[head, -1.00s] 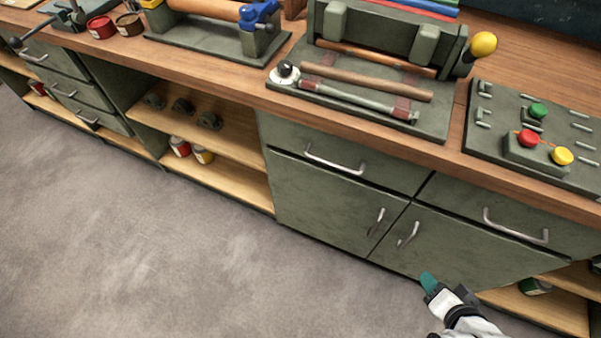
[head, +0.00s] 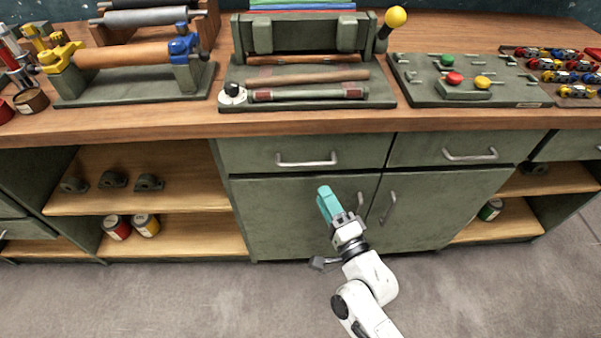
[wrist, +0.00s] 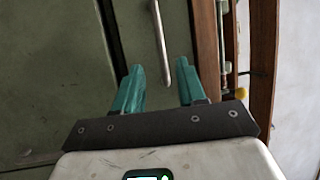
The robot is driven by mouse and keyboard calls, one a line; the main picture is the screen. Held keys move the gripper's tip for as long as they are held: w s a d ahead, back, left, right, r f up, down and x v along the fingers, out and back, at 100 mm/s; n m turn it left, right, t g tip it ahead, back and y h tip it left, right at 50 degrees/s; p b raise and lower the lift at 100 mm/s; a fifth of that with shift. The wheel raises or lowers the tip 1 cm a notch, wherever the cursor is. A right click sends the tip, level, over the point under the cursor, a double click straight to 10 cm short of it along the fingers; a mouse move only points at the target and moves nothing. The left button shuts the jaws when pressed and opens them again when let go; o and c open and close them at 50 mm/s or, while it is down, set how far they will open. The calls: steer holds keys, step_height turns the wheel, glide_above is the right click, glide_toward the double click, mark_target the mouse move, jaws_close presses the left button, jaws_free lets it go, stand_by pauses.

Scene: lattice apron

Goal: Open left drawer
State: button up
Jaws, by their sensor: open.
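The left drawer (head: 250,153) is a green front under the worktop with a horizontal silver bar handle (head: 307,161). It looks shut, flush with its surround. My gripper (head: 325,195) has teal fingers, is open and empty, and is in front of the cabinet, appearing below and slightly right of that handle. In the wrist view, turned sideways, a bar handle (wrist: 162,45) on a drawer front (wrist: 140,35) runs down toward the gap between my fingertips (wrist: 160,70). My fingers look apart from it; the exact distance is unclear.
A right drawer (head: 443,150) sits beside it. Two doors with upright handles (head: 390,207) are below. The worktop (head: 180,122) overhangs the drawers and carries a roller fixture and a button board (head: 465,80). Open shelves (head: 150,190) lie left. The floor (head: 200,300) in front is clear.

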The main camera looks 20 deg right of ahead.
mark_target(309, 170)
steer(key=shift+b+x, duration=1.6)
steer(key=shift+x, duration=3.05)
steer(key=shift+c, duration=0.3)
jaws_close()
